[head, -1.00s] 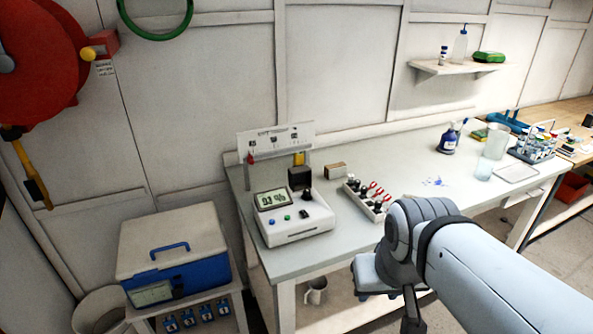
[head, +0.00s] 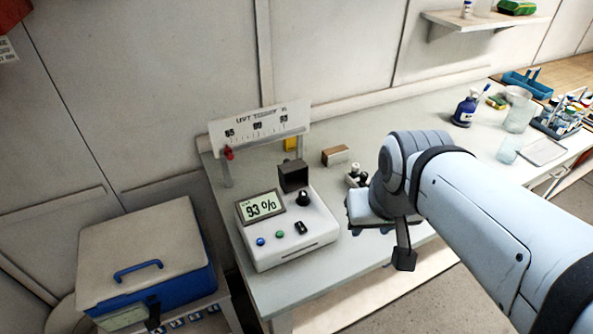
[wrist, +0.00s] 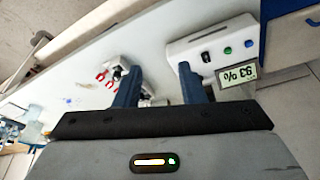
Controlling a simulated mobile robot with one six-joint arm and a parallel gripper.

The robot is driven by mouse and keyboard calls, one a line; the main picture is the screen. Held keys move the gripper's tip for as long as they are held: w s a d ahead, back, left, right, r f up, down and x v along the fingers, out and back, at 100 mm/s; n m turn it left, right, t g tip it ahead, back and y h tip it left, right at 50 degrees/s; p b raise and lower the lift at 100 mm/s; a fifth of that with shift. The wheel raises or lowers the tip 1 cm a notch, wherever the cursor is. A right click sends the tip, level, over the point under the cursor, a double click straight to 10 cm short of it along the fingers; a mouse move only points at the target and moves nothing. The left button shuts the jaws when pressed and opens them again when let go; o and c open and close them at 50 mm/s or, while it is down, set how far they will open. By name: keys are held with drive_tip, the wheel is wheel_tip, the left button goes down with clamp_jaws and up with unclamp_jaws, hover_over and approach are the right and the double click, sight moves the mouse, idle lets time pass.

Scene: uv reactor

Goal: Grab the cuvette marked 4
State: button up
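The rack of dark-topped cuvettes (head: 356,177) is mostly hidden behind my arm in the head view. In the wrist view, the rack (wrist: 119,71) shows at left with dark tops and red loop-shaped parts. No number is readable on any cuvette, so I cannot tell which is marked 4. My gripper (wrist: 157,84) is open in the wrist view, its two blue fingers apart with nothing between them. The rack lies beyond the left finger, partly covered by it.
A white meter (head: 290,235) reading 93 % stands left of my arm, with a scale sign (head: 262,124) behind it. A small brown-and-white box (head: 335,155) lies near the rack. A blue spray bottle (head: 464,110) and glass beakers (head: 519,116) stand at right. Bench between is mostly clear.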

drive_tip(key=shift+o, duration=1.4)
drive_tip(key=w+a+f+n+b, duration=0.1)
drive_tip(key=w+a+f+b, duration=0.1)
drive_tip(key=w, duration=0.7)
drive_tip(key=shift+a+f+b, duration=0.2)
drive_tip(key=shift+f+b, duration=0.5)
drive_tip(key=shift+f, duration=0.05)
drive_tip(key=n+y+b, duration=0.1)
drive_tip(key=n+b, duration=0.1)
drive_tip(key=b, duration=0.1)
approach(303, 194)
drive_tip(key=f, duration=0.2)
drive_tip(key=shift+t, duration=0.4)
drive_tip(key=shift+p+x, duration=0.8)
drive_tip(key=shift+x, duration=2.85)
drive_tip(key=c, duration=1.1)
